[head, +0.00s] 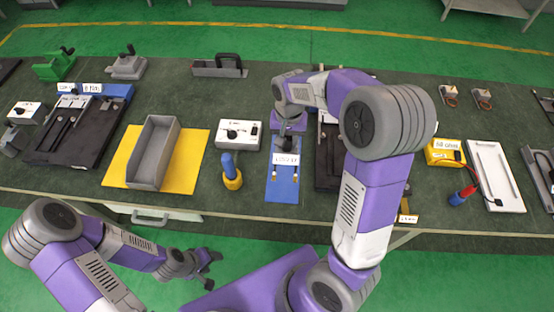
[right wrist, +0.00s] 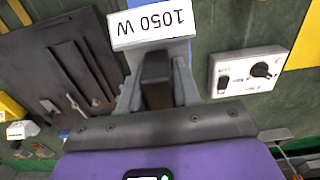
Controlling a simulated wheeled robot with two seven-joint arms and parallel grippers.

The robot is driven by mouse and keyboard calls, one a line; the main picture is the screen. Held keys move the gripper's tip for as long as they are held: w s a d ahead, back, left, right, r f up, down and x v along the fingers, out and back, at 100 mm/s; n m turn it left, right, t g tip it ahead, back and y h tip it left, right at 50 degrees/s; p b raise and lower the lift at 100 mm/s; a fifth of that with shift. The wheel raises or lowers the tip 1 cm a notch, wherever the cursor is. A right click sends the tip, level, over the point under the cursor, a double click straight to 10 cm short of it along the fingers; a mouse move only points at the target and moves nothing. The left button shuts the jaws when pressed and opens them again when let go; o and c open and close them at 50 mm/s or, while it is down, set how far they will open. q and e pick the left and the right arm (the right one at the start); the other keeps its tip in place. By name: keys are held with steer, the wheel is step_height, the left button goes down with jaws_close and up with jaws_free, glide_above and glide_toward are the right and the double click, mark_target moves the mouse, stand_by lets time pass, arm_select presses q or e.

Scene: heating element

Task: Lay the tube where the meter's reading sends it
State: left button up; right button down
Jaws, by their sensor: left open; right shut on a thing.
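My right gripper (head: 288,140) is low over a blue board (head: 282,193), at its upper part. In the right wrist view its grey fingers (right wrist: 157,85) are shut on a dark piece (right wrist: 157,70); I cannot tell if this is the tube. A white label reading 1050 W (right wrist: 152,24) is just past the fingers; it also shows on the blue board (head: 286,159). The yellow meter (head: 446,152) is at the right; its small reading is not certain to me. My left gripper (head: 210,268) is open and empty in front of the table. No tube shows clearly.
A grey open bin (head: 148,170) is on a yellow mat (head: 192,155). A white knob box (head: 238,134) and a blue-and-yellow tool (head: 231,172) are left of the blue board. A black fixture (head: 326,170) is partly hidden behind my right arm. A white tray (head: 497,178) is right of the meter.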

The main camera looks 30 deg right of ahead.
steer(key=f+b, duration=0.1)
steer(key=w+f+b, duration=0.1)
steer(key=f, duration=0.1)
steer(key=shift+f, duration=0.1)
step_height(320, 180, down, 6)
steer(key=shift+r+b, duration=0.1)
steer(key=shift+b, duration=0.55)
arm_select(q)
steer(key=shift+w+f+b, duration=0.15)
steer(key=shift+w+f, duration=0.05)
steer(key=shift+f, duration=0.65)
steer(key=shift+w+f+b, duration=0.1)
steer(key=shift+w+f, duration=0.05)
steer(key=shift+f, duration=0.75)
steer(key=shift+w+f+b, duration=0.15)
steer(key=shift+w+f, duration=0.05)
steer(key=shift+f, duration=0.65)
arm_select(e)
steer(key=shift+f, duration=1.9)
steer(key=shift+f, duration=0.1)
steer(key=c, duration=0.8)
jaws_free()
